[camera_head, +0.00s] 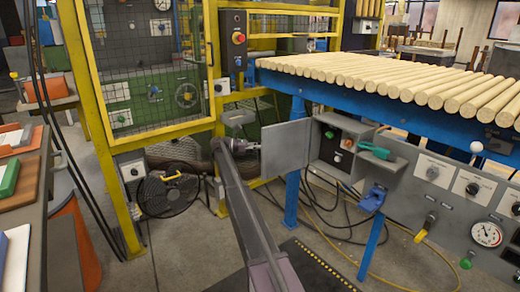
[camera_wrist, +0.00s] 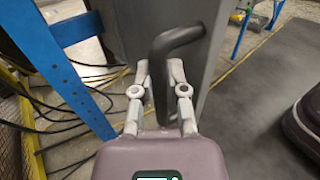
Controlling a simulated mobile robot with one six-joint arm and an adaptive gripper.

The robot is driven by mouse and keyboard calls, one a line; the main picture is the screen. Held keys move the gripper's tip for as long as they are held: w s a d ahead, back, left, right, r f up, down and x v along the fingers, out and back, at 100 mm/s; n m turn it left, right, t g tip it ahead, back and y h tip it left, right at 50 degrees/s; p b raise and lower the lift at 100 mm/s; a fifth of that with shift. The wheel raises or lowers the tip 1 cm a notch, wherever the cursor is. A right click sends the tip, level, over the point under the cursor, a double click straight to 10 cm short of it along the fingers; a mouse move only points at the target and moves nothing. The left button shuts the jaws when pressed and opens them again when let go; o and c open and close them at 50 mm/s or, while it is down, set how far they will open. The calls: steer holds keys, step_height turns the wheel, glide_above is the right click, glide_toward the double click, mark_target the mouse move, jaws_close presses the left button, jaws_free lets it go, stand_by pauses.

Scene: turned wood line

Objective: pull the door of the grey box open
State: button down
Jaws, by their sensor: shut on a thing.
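The grey box (camera_head: 333,172) is fixed under the front of the blue roller table. Its door (camera_head: 286,149) stands swung out to the left, so the box's inside with several buttons shows. My gripper (camera_head: 252,147) is at the outer edge of the door, at the end of my arm. In the wrist view, my gripper (camera_wrist: 160,75) has its two fingers on either side of the dark bent door handle (camera_wrist: 175,40), shut on it. The door panel (camera_wrist: 205,45) rises behind the handle. The handle's far end is partly hidden.
A blue table leg (camera_head: 292,195) stands below the door, with black cables on the floor. A yellow mesh guard (camera_head: 140,70) and a black fan (camera_head: 168,190) are to the left. A control panel (camera_head: 440,205) with gauges continues to the right.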

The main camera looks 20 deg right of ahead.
steer(key=shift+d, duration=0.2)
steer(key=c, duration=0.6)
jaws_free()
steer(key=shift+c, duration=0.2)
steer(key=shift+w+a, duration=0.1)
steer(key=shift+a, duration=0.05)
steer(key=v, duration=0.7)
steer(key=shift+a, duration=0.1)
